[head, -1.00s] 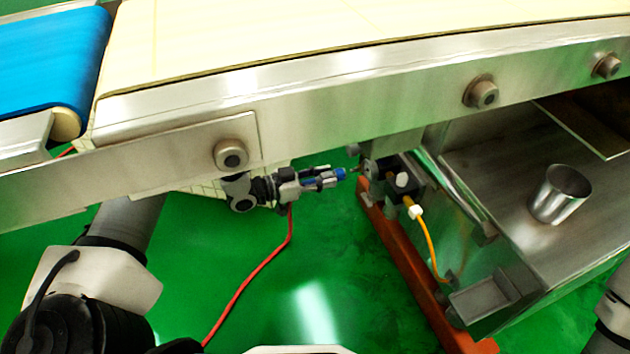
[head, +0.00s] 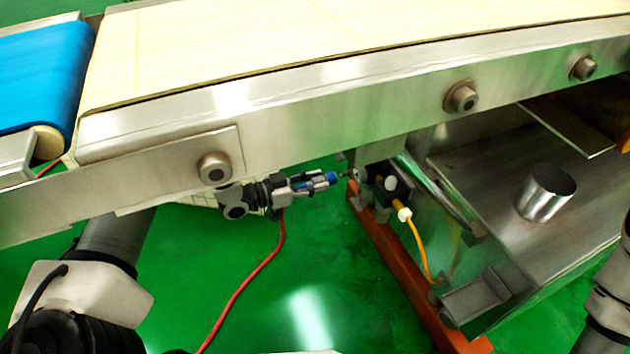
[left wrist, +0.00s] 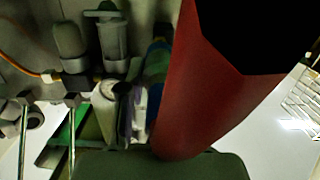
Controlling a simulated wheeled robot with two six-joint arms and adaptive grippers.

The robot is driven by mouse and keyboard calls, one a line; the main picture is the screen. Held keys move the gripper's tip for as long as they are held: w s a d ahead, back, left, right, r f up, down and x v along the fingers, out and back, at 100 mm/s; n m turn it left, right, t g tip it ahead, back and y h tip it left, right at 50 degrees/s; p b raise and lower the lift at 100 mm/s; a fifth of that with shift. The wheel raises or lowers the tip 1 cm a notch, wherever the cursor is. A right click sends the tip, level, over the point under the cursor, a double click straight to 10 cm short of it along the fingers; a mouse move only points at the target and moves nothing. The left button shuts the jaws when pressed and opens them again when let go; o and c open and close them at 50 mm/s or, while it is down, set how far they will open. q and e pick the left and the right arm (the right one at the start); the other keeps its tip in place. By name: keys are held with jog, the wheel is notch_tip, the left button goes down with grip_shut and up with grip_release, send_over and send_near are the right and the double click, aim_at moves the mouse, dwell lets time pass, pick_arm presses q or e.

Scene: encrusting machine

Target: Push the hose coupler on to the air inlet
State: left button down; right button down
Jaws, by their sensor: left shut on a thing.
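The hose coupler (head: 331,178) is blue, with a red hose (head: 262,262) hanging from behind it. My left gripper (head: 313,183) is shut on the coupler, below the conveyor's side rail, with the blue end pointing right. The air inlet (head: 346,175) is a small metal stub on the left of the dark valve block. The coupler's end is very close to the stub and roughly in line; I cannot tell whether they touch. In the left wrist view the red hose (left wrist: 205,100) covers much of the picture, and a blue part of the coupler (left wrist: 157,65) shows beside it. My right gripper is out of view.
The conveyor's steel rail (head: 330,110) runs just above my left gripper. The valve block (head: 378,182) carries a yellow tube (head: 418,245) and sits by an orange frame bar (head: 400,270). A metal cup (head: 547,192) stands on the steel shelf at right. Green floor lies open below.

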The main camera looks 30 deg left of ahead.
pick_arm(q)
jog(key=shift+x, duration=1.45)
dwell(1.3)
jog(key=shift+r, duration=0.1)
jog(key=c, duration=0.7)
grip_release()
jog(key=shift+a, duration=0.1)
jog(key=v, duration=1.2)
